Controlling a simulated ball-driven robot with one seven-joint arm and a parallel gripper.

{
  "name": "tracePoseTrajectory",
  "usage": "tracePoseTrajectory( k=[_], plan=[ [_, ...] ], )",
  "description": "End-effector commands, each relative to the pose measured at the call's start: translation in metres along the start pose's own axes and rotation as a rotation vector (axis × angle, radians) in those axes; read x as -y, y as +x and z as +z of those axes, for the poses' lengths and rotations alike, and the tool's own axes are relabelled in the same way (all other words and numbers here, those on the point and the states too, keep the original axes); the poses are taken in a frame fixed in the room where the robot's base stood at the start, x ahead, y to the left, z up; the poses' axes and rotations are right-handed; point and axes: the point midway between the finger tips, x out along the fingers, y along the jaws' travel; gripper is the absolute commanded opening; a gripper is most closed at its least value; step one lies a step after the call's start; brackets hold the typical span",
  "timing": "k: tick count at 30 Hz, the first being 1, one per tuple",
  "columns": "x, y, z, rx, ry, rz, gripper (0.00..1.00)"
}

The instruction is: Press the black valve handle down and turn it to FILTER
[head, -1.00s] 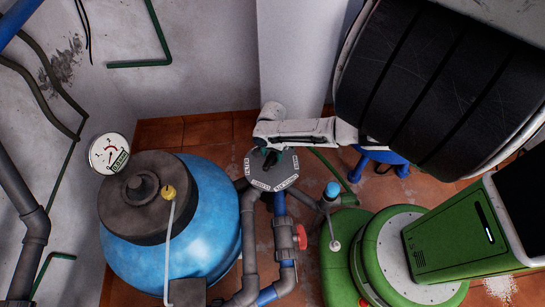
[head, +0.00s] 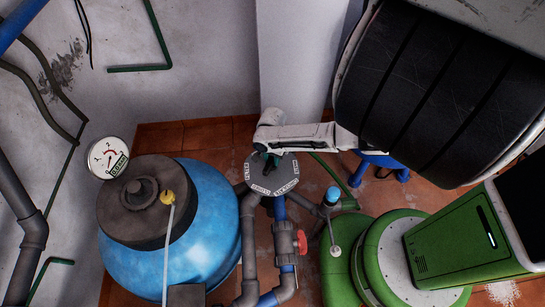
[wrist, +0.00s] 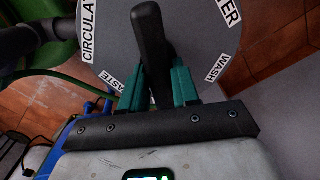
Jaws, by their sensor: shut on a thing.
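The black valve handle (wrist: 150,35) stands between the teal fingers of my gripper (wrist: 157,75) in the wrist view. My gripper is shut on it. The grey round valve plate (head: 272,178) lies under the handle, with white labels around its rim. In the head view my gripper (head: 267,155) hides most of the handle.
A blue tank (head: 215,230) with a dark lid and a pressure gauge (head: 108,157) stands left of the valve. Grey pipes with a red tap (head: 301,242) run below it. A green machine (head: 395,245) stands at the right. A white pillar (head: 300,60) rises behind.

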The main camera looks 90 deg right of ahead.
Motion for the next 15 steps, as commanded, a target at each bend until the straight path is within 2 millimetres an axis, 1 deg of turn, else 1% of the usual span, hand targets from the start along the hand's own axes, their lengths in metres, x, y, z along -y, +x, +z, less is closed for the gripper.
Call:
tracePoseTrajectory(
  k=[15],
  plan=[
    [-0.0004,0.0049,0.0003,0.001,0.001,0.001,0.01]
  ],
)
